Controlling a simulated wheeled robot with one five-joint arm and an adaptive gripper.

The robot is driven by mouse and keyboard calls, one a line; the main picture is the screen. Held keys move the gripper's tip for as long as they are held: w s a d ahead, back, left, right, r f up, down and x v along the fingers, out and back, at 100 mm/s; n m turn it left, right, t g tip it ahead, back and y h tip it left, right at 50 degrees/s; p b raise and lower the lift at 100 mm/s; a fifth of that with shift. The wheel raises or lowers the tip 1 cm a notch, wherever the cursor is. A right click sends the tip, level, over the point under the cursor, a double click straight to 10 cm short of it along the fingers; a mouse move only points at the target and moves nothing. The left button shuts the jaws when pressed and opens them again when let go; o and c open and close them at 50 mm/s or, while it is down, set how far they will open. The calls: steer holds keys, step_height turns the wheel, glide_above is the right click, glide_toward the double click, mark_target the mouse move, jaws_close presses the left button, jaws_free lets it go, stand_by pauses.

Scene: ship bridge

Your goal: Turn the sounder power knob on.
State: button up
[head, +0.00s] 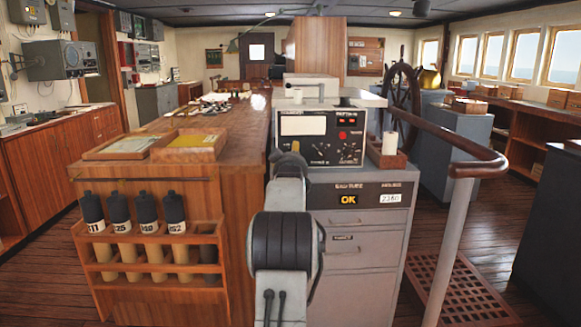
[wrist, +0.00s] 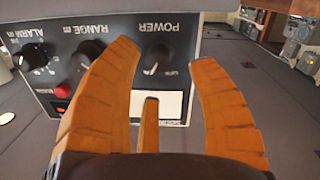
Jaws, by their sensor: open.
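The sounder panel (head: 343,122) is a dark box face with a white display on the grey console. In the wrist view the panel (wrist: 107,17) shows upside down. The power knob (wrist: 157,59) is round and black with a pale pointer mark, under the word POWER. My gripper (wrist: 164,60) is open, with orange-brown fingers to either side of the knob in that view and a shorter finger below. I see no contact with the knob. Its exact setting is hard to read.
The range knob (wrist: 88,52) and alarm knob (wrist: 32,56) sit beside the power knob, with a red button (wrist: 62,91) near them. A handrail (head: 450,150) curves at the right of the console. A wooden chart table (head: 235,125) stands at the left.

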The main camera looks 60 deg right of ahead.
steer(key=v, duration=0.8)
steer(key=shift+w, duration=0.1)
stand_by(0.7)
